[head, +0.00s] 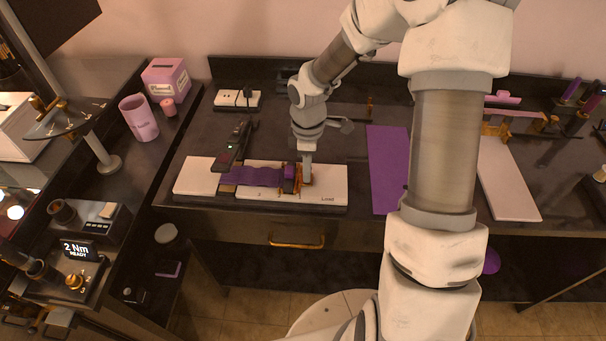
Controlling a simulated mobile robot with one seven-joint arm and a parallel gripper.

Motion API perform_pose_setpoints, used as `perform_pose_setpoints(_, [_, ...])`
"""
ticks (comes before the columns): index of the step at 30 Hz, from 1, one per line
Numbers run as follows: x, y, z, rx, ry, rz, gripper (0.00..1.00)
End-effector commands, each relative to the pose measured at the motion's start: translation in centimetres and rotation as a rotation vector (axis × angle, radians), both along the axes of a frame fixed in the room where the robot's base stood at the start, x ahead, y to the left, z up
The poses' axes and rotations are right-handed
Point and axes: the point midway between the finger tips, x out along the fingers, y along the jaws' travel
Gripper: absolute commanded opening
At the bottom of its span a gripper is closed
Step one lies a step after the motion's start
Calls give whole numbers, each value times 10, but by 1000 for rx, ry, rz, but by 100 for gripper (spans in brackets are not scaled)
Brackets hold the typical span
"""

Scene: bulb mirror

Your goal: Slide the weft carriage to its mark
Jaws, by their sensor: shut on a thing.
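A long white board (195,178) lies on the dark counter, with a purple woven strip (257,177) along its middle. The weft carriage (299,186), a small brass piece, sits on the board at the strip's right end. My gripper (307,180) points down from above and is shut on the carriage; its fingertips are small and partly merge with the brass. I cannot tell which marking is the carriage's mark.
A black hand tool (234,145) stands over the board's left part. A purple mat (388,168) lies right of the board, partly behind my arm. A white socket strip (238,100), a pink cup (139,118) and a pink box (167,77) are at the back left.

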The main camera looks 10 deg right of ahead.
Motion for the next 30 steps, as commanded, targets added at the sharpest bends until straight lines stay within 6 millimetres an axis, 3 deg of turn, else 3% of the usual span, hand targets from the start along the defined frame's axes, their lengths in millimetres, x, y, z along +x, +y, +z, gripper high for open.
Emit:
perform_pose_setpoints(21, [14, 42, 0, 2, -2, 2, 0])
perform_pose_setpoints(30, [15, 46, 0, 1, 0, 0, 0])
